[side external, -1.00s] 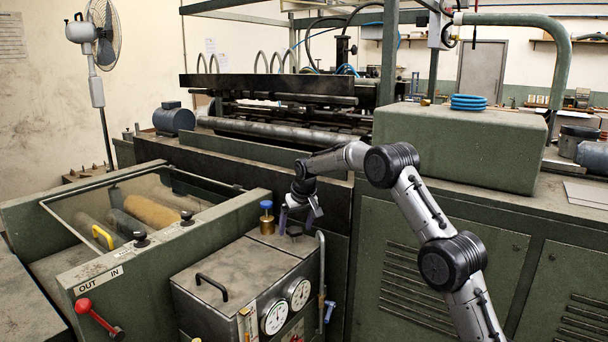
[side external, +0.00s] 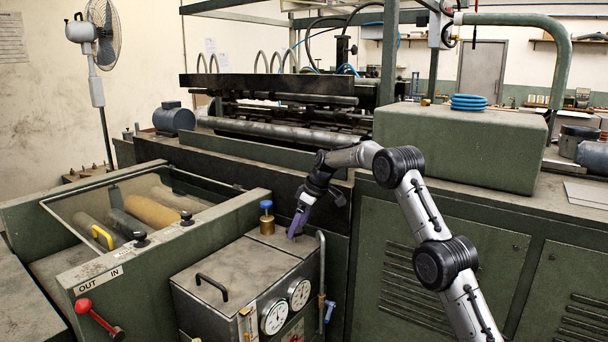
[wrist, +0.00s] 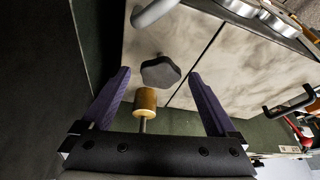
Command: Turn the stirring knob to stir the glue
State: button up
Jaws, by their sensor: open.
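The stirring knob appears to be the dark lobed knob (wrist: 161,71) on a thin stem above the grey tank top (wrist: 210,50) in the wrist view. In the side view my gripper (side external: 297,224) hangs over the tank's back right corner, and I cannot make out the knob there. My gripper's purple fingers (wrist: 159,74) are open and spread on either side of the knob in the wrist view, with visible gaps. Whether the fingertips are level with it in height is unclear. A tan cylinder (wrist: 145,98) on a rod shows between the fingers, nearer the palm.
A blue-capped brass fitting (side external: 266,216) stands left of my gripper. A grey pipe (side external: 322,265) rises at the tank's right edge. The tank carries a black handle (side external: 211,285) and two gauges (side external: 299,293). The machine's dark side wall (side external: 345,220) is close behind.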

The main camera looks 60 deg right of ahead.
jog(key=a+v, duration=0.1)
jog(key=v, duration=1.3)
jog(key=s+a+r, duration=0.4)
jog(key=a+r, duration=0.1)
jog(key=a, duration=0.3)
jog(key=s+a+r+n+t, duration=0.1)
jog(key=s+a+r, duration=0.3)
jog(key=a, duration=0.4)
jog(key=shift+r, duration=0.5)
jog(key=shift+h, duration=0.3)
